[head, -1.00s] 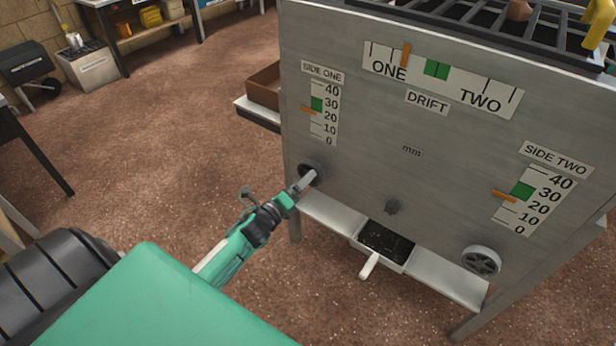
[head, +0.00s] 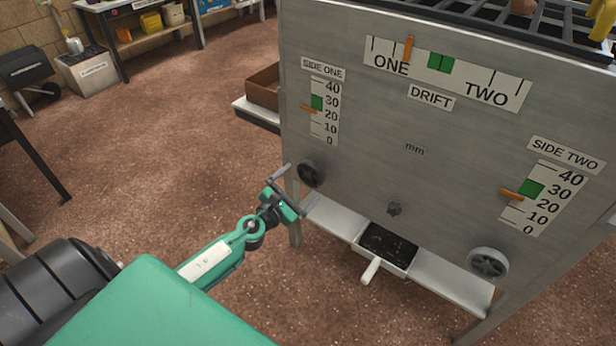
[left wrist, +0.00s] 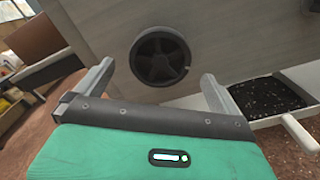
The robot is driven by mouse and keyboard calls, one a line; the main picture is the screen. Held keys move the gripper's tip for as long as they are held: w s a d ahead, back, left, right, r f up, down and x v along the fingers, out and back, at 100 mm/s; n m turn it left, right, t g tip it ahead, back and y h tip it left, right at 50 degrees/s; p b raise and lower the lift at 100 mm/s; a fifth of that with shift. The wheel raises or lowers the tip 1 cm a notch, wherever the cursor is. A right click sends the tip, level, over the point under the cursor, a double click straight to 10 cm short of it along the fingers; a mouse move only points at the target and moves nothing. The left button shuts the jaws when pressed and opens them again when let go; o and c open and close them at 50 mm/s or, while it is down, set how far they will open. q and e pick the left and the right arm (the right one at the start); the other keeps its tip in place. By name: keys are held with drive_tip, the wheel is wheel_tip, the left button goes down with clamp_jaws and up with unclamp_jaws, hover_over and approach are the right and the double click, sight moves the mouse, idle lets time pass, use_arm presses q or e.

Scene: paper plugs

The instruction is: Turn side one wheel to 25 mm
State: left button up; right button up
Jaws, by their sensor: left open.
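The side one wheel (head: 311,173) is a dark, spoked handwheel low on the left of the grey panel. It also shows in the left wrist view (left wrist: 160,56), clear of the fingers. Above it is the side one scale (head: 324,114). Its orange pointer (head: 309,108) stands between 20 and 30, just below the green band (head: 317,102). My left gripper (head: 290,191) is open and empty, in front of and below the wheel. In the left wrist view its spread fingers (left wrist: 158,76) stand either side below the wheel. My right gripper is not in view.
The side two wheel (head: 488,264) and side two scale (head: 543,200) are at the right. A black-lined tray with a white handle (head: 371,270) juts out below. A brown box (head: 263,86) stands behind the panel's left edge.

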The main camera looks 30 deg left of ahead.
sight(309, 177)
use_arm(q)
drive_tip(key=shift+w, duration=0.1)
drive_tip(key=shift+w+d, duration=0.15)
drive_tip(key=shift+w, duration=1.75)
drive_tip(key=c, duration=1)
